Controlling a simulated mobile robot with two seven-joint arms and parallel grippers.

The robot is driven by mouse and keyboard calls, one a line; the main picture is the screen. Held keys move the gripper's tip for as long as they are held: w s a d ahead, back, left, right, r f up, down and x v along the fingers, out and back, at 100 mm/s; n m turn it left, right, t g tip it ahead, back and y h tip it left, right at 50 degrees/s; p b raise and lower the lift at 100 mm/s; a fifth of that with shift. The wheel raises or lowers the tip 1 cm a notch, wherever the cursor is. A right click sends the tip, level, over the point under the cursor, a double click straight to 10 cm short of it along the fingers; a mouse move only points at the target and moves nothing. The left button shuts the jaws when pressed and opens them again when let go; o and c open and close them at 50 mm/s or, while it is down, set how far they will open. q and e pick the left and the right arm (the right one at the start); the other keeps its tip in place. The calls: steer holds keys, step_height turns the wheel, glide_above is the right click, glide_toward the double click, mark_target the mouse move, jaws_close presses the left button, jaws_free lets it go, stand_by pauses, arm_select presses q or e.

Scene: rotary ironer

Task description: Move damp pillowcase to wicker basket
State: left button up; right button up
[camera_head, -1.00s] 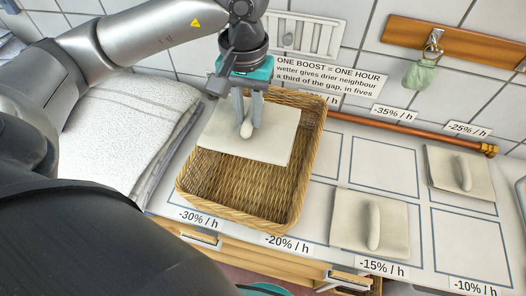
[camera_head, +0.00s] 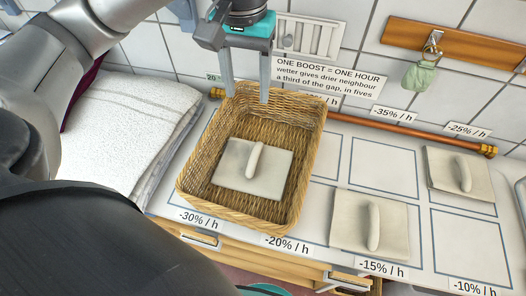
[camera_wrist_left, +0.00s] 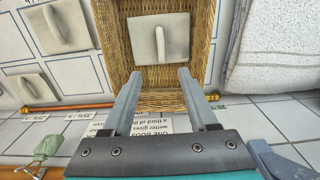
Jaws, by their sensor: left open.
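A flat cream pillowcase (camera_head: 238,176) with a rounded ridge on top lies inside the wicker basket (camera_head: 190,195), on its floor. It also shows in the left wrist view (camera_wrist_left: 146,48), inside the basket (camera_wrist_left: 106,35). My left gripper (camera_head: 246,98) is open and empty above the basket's far end, apart from the pillowcase. Its two fingers (camera_wrist_left: 155,75) are spread in the left wrist view. Two similar cream pieces, one at the front (camera_head: 352,222) and one at the back right (camera_head: 445,175), lie on the marked counter. My right gripper is not in view.
A stack of white folded towels (camera_head: 125,120) is left of the basket. A copper pipe (camera_head: 400,128) runs along the wall behind the counter. A green bag (camera_head: 420,75) hangs from a hook on a wooden rail (camera_head: 465,42). Marked cells between the cream pieces are bare.

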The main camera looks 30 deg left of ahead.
arm_select(q)
step_height(320, 180, up, 8)
steer(key=p, duration=0.2)
stand_by(0.7)
